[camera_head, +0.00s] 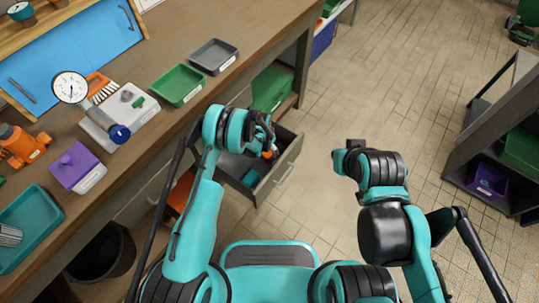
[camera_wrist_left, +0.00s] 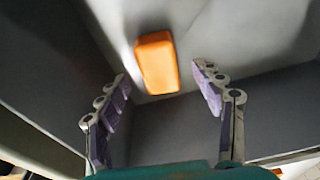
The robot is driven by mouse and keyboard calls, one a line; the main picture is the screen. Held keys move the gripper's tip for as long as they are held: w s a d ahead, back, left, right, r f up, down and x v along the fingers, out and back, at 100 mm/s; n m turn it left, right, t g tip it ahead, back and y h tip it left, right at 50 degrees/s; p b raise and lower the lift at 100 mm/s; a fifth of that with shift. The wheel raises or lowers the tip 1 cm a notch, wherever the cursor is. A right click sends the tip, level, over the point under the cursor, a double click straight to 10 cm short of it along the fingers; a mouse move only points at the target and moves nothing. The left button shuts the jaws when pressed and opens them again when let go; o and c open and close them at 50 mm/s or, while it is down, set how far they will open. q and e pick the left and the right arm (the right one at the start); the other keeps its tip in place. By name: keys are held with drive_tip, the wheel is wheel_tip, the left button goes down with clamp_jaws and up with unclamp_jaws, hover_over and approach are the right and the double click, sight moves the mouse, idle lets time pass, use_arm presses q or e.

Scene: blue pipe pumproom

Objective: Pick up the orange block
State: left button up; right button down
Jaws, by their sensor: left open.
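The orange block (camera_wrist_left: 156,62) lies in the open grey drawer (camera_wrist_left: 190,135), near a corner, in the left wrist view. In the head view a small part of the orange block (camera_head: 268,154) shows below my left gripper (camera_head: 264,133). In the wrist view my left gripper (camera_wrist_left: 163,95) is open, its purple-padded fingers spread on either side of and short of the block, with nothing between them. The head view shows the drawer (camera_head: 286,165) pulled out from the workbench. My right gripper (camera_head: 350,150) is over the open floor, away from the drawer; its fingers are not clear.
A teal item (camera_head: 249,177) also lies in the drawer. The drawer walls stand close around my left gripper. Floor to the right is clear up to a dark shelf (camera_head: 497,130).

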sight(269, 151)
use_arm(q)
drive_tip(key=f, duration=0.1)
drive_tip(key=f+b, duration=0.1)
drive_tip(key=f, duration=0.1)
drive_tip(key=f+b, duration=0.1)
drive_tip(key=shift+w+d+f, duration=0.25)
drive_tip(key=shift+w+d, duration=0.1)
drive_tip(key=shift+d, duration=0.05)
drive_tip(key=shift+r, duration=0.15)
drive_tip(key=c, duration=1.4)
